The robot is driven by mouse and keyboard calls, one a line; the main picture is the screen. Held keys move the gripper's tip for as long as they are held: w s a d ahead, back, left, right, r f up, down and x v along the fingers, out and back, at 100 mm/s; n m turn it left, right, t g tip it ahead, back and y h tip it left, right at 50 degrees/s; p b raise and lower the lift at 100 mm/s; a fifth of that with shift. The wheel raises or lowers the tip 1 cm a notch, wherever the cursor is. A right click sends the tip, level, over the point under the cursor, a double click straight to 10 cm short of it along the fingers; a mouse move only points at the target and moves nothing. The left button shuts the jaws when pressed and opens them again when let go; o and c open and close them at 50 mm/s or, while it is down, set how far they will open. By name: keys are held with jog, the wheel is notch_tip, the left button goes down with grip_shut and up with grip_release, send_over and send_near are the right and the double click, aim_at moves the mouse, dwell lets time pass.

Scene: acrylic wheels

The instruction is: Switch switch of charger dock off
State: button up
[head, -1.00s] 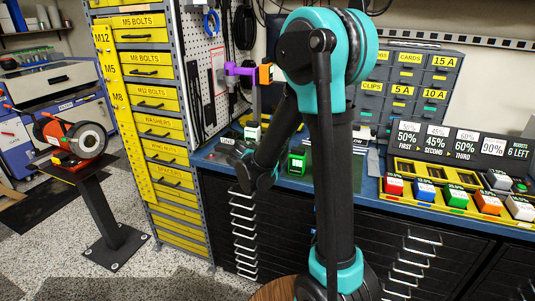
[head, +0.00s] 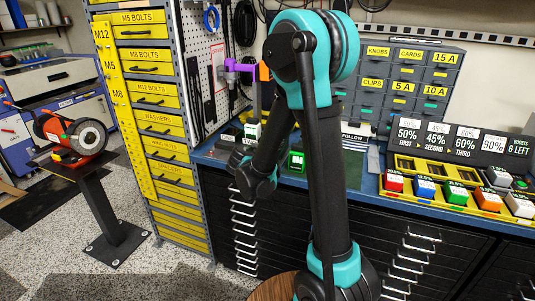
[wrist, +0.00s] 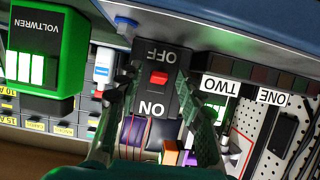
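The charger dock's dark switch plate (wrist: 172,103) shows in the wrist view with white OFF and ON labels, upside down. A red switch (wrist: 158,77) sits between the labels; I cannot tell which way it is set. My gripper (wrist: 160,80) is open, with one finger on each side of the plate and nothing held. Contact with the switch is not clear. In the head view my gripper (head: 238,158) is over the bench's left end, and my forearm hides part of the area. A green VOLTWREN block (wrist: 45,50) also stands on the bench in the head view (head: 296,161).
White tags reading TWO (wrist: 216,86) and ONE (wrist: 272,97) are beside the switch plate. Coloured blocks sit in a yellow tray (head: 425,163) at right. Black drawers (head: 430,245) are below.

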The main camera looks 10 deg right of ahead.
jog(key=v, duration=1.2)
jog(key=s+d+f+n+g+y, duration=0.25)
jog(key=s+d+f+g, duration=0.35)
jog(key=s+d+f, duration=0.4)
jog(key=s+f+n+g+y, duration=0.1)
jog(key=s+f+n+y, duration=0.2)
jog(key=s, duration=0.7)
jog(key=shift+s+d+f+y, duration=0.2)
jog(key=shift+y, duration=0.35)
